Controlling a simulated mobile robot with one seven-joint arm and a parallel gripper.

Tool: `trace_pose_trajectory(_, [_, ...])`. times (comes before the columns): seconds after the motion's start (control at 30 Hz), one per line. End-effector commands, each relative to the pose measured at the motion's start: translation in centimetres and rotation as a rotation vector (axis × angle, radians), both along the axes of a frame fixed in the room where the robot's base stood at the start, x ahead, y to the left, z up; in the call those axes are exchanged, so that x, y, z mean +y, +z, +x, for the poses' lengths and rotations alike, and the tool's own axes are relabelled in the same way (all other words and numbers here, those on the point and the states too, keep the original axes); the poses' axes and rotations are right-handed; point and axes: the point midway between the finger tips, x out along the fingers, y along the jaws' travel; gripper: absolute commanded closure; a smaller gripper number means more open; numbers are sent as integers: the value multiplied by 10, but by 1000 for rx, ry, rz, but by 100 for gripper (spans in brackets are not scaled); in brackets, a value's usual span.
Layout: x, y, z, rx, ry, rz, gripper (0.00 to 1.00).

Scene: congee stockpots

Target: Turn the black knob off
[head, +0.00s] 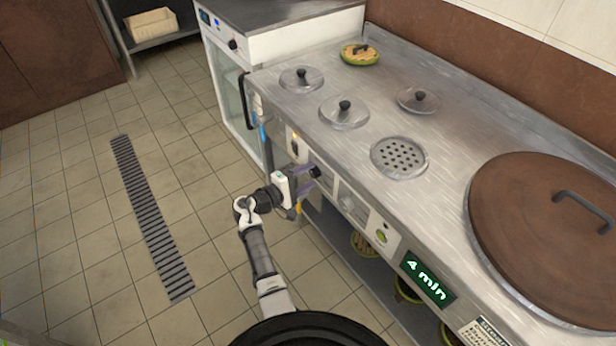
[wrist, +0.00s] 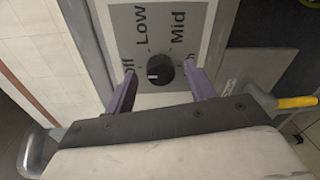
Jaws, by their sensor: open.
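The black knob (wrist: 160,69) is on a grey dial plate (wrist: 150,30) on the front of the steel counter. The plate reads Off, Low and Mid, with a last label partly hidden by a finger. A short white mark shows on the knob's left part; its exact setting is hard to tell. My gripper (wrist: 160,77) is open, with one purple finger left of the knob and one right of it, apart from it. In the head view my gripper (head: 308,181) is at the counter's front panel, and its fingers largely hide the knob there.
The steel counter (head: 450,150) carries several lids and a large brown lid (head: 540,220). A yellow-tipped handle (wrist: 297,102) shows right of my gripper. The tiled floor (head: 90,220) at left is clear.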

Motion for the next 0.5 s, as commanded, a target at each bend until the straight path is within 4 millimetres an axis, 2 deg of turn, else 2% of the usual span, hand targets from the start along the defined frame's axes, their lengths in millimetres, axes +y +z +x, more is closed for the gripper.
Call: trace_pose_trajectory(0.5, [84, 5, -66, 1, 5, 0, 45])
